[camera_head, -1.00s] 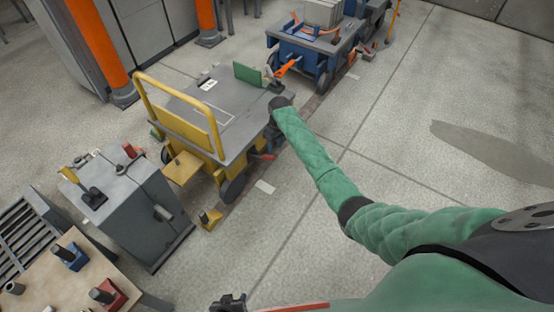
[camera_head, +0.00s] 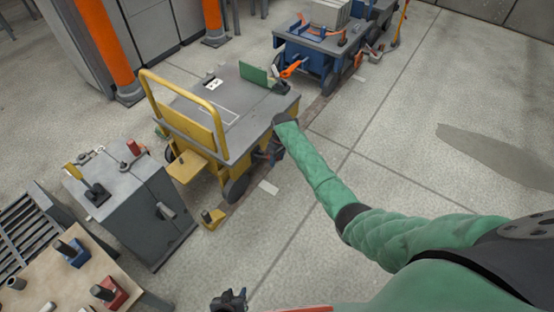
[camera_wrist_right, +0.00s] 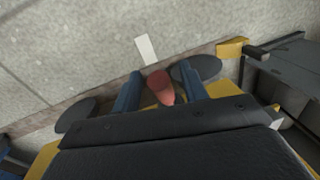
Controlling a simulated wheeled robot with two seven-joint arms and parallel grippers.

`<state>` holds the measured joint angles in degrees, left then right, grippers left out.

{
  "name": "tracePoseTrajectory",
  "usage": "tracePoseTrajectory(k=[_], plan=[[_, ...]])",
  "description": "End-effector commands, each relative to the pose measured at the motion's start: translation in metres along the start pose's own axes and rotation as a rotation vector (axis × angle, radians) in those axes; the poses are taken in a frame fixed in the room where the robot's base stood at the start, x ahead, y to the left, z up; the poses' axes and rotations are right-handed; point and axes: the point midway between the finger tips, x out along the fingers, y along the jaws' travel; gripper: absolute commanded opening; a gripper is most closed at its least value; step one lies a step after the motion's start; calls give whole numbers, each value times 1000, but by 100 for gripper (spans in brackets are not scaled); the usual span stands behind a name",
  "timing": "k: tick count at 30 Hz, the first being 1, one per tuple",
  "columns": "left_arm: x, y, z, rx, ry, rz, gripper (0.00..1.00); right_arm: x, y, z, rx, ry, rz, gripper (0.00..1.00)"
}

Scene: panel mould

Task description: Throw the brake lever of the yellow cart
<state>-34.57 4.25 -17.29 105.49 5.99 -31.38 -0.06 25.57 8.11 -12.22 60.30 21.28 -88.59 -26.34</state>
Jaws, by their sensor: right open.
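The yellow cart (camera_head: 203,135) stands left of centre in the head view, with a grey deck and a yellow push handle. Its red brake lever (camera_wrist_right: 160,86) shows in the right wrist view, between the two blue fingers of my right gripper (camera_wrist_right: 162,92). The fingers are open, with a gap on either side of the lever; I cannot tell how deep it sits between them. In the head view my right gripper (camera_head: 273,150) is low at the cart's near side and hides the lever. My left gripper (camera_head: 229,300) is at the bottom edge, its fingers unclear.
A blue cart (camera_head: 318,55) with grey blocks stands behind the yellow one. A grey cabinet (camera_head: 140,205) and a bench (camera_head: 65,285) with coloured blocks are at the left. A yellow chock-like block (camera_head: 212,218) lies on the floor. The floor at right is clear.

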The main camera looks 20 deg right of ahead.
Motion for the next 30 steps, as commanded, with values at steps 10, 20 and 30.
tracePoseTrajectory(k=[10,20,30], plan=[[0,1,2,0,-2,1,36,2,0,0,0,0,0,35],[0,0,1,0,-1,0,36,2,0,0,0,0,0,0],[-3,0,-4,1,0,0,36,10,2,6,-11,76,-7,0]])
